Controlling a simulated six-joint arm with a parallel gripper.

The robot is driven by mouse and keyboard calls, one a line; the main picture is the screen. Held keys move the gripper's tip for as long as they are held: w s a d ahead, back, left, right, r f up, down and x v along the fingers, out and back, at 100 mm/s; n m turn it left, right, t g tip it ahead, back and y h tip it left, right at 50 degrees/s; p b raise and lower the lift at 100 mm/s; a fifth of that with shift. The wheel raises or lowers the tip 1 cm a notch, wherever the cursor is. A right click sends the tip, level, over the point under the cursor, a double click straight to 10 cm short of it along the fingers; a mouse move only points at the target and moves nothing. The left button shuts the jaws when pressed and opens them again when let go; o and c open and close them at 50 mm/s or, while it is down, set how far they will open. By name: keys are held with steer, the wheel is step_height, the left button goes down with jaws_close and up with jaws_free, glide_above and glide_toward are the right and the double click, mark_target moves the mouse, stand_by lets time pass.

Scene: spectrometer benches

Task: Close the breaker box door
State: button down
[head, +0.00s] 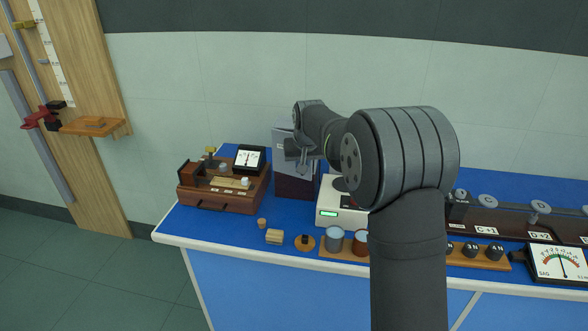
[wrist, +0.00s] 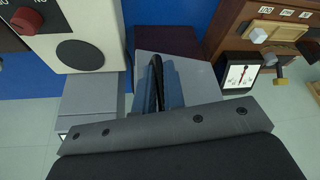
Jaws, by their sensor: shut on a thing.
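A box with a grey upright panel (head: 283,142) and a dark maroon lower part (head: 294,187) stands at the back of the blue bench; I take it for the breaker box. In the wrist view its grey face (wrist: 203,75) and maroon part (wrist: 178,38) lie straight ahead. My gripper (head: 299,157) is at the front of the grey panel. In the wrist view my gripper (wrist: 161,90) is shut on a thin, curved black handle. My gripper and arm hide part of the box, and I cannot tell how far the door stands open.
A wooden instrument (head: 222,190) with a dial meter (head: 249,158) stands left of the box. A white device (head: 330,214) with a green display is close on its right. Small blocks and cylinders (head: 334,239) line the front of the bench (head: 205,226).

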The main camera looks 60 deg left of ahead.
steer(key=shift+w+a, duration=0.3)
steer(key=shift+w, duration=0.5)
steer(key=shift+w+a, duration=0.3)
steer(key=shift+w, duration=0.45)
steer(key=c, duration=1.5)
jaws_free()
steer(key=shift+w, duration=0.1)
steer(key=v, duration=1.7)
steer(key=shift+r, duration=0.25)
